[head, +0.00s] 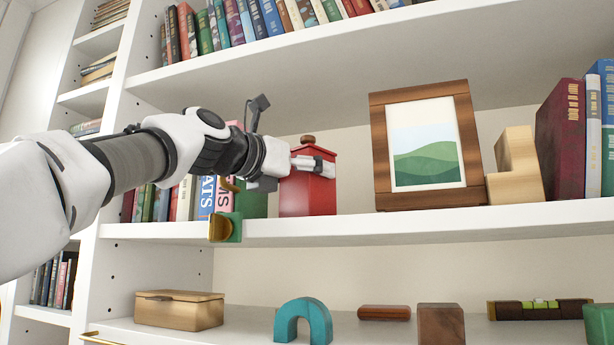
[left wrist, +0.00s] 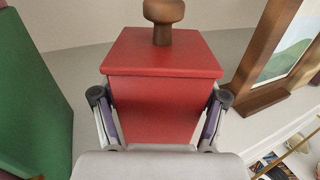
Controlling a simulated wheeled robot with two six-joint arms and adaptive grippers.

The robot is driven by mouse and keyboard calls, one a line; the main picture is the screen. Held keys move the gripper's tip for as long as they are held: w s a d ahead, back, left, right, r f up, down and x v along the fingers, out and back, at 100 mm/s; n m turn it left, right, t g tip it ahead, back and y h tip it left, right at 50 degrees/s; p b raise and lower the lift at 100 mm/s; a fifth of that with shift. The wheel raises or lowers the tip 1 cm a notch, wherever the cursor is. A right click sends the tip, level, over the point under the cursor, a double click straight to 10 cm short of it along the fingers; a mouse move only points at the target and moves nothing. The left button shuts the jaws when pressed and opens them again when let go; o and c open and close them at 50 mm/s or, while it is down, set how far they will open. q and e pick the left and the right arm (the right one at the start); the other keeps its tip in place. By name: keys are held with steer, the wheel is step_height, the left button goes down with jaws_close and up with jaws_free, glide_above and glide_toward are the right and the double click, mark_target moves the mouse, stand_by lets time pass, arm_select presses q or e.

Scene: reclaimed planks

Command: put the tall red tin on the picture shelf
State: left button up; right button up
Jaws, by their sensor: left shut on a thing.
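The tall red tin (head: 308,196), with a brown knob on its lid, is upright at the picture shelf (head: 420,224), left of the framed picture (head: 424,144). My left gripper (head: 312,166) is shut on the tin's upper body. In the left wrist view the red tin (left wrist: 160,105) sits between the two fingers of my left gripper (left wrist: 160,118), one pad on each side. The tin's base appears level with the shelf board; I cannot tell whether it touches. My right gripper is not in view.
A green bookend (head: 236,226) with a brass part and books (head: 207,196) stand left of the tin. A wooden block (head: 515,167) and upright books (head: 561,140) are at the right. The shelf between tin and picture is clear. A teal arch (head: 304,320) is below.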

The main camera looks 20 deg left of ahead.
arm_select(q)
steer(key=o, duration=1.7)
steer(key=shift+o, duration=0.6)
steer(key=shift+s+r, duration=0.1)
steer(key=shift+s, duration=0.2)
steer(key=shift+w, duration=0.1)
steer(key=shift+a+b, duration=0.1)
steer(key=shift+b, duration=0.2)
steer(key=b+v, duration=0.5)
steer(key=v, duration=0.2)
steer(key=shift+f+b, duration=0.2)
steer(key=shift+b, duration=0.15)
steer(key=shift+r, duration=0.15)
steer(key=shift+s, duration=0.25)
steer(key=shift+w, duration=0.1)
